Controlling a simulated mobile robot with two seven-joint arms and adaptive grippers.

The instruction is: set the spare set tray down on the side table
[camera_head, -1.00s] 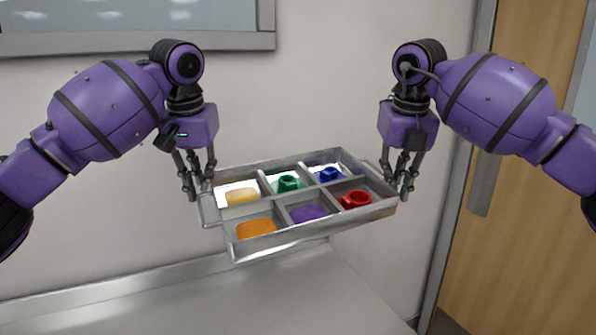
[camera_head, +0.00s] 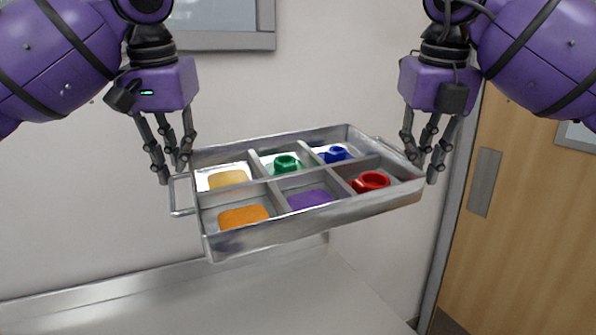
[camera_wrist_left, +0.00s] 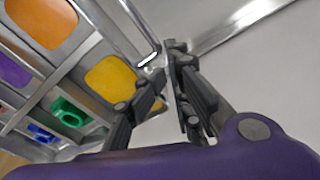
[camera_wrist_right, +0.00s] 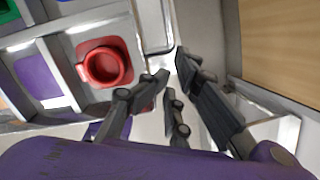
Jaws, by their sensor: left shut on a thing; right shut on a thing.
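The spare set tray (camera_head: 312,226) is a grey metal tray with compartments and a handle at each end. It hangs in the air between my grippers, above the pale grey side table (camera_head: 260,300). Its left end shows lower in the head view. My left gripper (camera_head: 174,172) is shut on the left handle (camera_wrist_left: 148,58), fingers pointing down. My right gripper (camera_head: 428,168) is shut on the right handle, mostly hidden by the fingers. The back compartments hold yellow (camera_head: 228,179), green (camera_head: 287,164) and blue (camera_head: 334,154) pieces; the front ones orange (camera_head: 243,217), purple (camera_head: 310,200) and red (camera_head: 372,181).
The table top below the tray looks bare. A pale wall (camera_head: 100,200) with a raised ledge (camera_head: 120,284) stands behind it. A wooden door (camera_head: 530,210) is at the right. A framed window (camera_head: 225,40) is at the top.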

